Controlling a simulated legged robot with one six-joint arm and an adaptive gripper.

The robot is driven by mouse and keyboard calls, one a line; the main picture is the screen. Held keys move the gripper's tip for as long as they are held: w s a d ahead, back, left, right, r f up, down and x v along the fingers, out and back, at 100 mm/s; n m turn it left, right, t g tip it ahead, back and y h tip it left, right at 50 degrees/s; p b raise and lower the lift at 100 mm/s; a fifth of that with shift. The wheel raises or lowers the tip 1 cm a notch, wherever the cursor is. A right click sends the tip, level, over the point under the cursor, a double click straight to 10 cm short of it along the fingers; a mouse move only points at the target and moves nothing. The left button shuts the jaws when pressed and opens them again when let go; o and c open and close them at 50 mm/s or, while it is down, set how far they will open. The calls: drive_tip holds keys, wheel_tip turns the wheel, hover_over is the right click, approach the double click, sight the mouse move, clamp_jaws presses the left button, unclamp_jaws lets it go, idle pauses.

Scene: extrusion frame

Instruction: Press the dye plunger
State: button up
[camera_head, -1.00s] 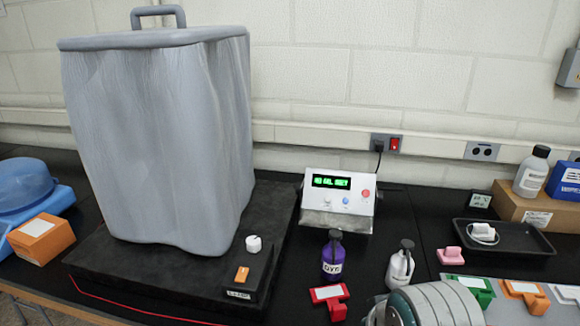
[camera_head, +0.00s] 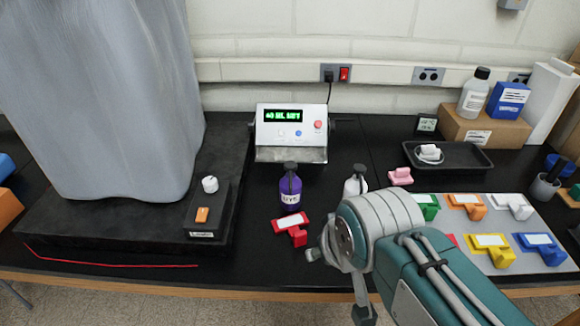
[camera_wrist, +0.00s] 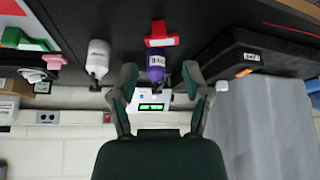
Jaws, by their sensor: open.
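The purple dye bottle (camera_head: 291,194) stands upright on the black bench, with a white label. Its dark plunger (camera_head: 290,169) is on top. The bottle also shows in the wrist view (camera_wrist: 156,68), where the picture is upside down. My gripper (camera_wrist: 159,75) is open and empty there. Its two fingers appear on either side of the bottle in the picture, and the bottle is apart from them, farther off.
A white bottle (camera_head: 354,188) stands right of the dye, partly behind my arm. A red piece (camera_head: 292,227) lies in front. The control box (camera_head: 293,130) with green display is behind. A grey container (camera_head: 105,110) on a black base is left.

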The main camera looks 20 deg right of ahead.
clamp_jaws()
idle(1.0)
